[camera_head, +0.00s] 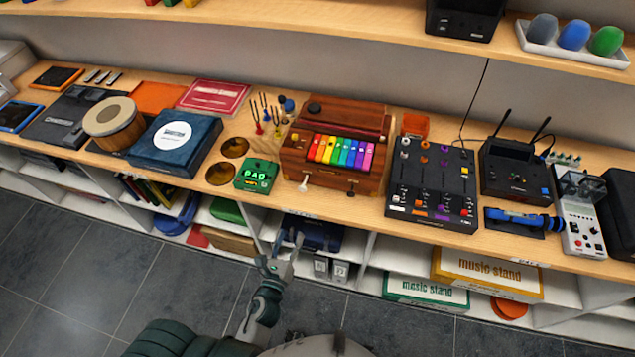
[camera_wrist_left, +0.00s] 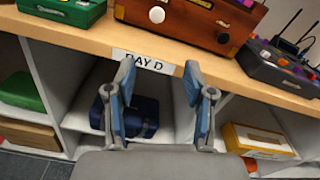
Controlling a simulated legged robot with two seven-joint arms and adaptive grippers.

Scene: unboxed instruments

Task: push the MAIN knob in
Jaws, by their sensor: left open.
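A wooden instrument (camera_head: 335,150) with rainbow keys stands on the counter. Its front carries a white knob (camera_head: 303,184) at the left and a dark knob (camera_head: 351,188) at the right. In the left wrist view the white knob (camera_wrist_left: 157,14) and the dark knob (camera_wrist_left: 223,38) show at the top. I cannot read a MAIN label on either. My left gripper (camera_head: 287,243) is open and empty, in front of and below the counter edge. In the left wrist view its spread fingers (camera_wrist_left: 160,80) sit below the knobs, apart from them. My right gripper is not in view.
The counter edge bears a label (camera_wrist_left: 144,62), "BAY D". A green pedal (camera_head: 256,176) stands left of the instrument and a black mixer (camera_head: 432,185) stands right. Shelf bays below hold a dark blue case (camera_wrist_left: 135,116) and boxes. The floor in front is clear.

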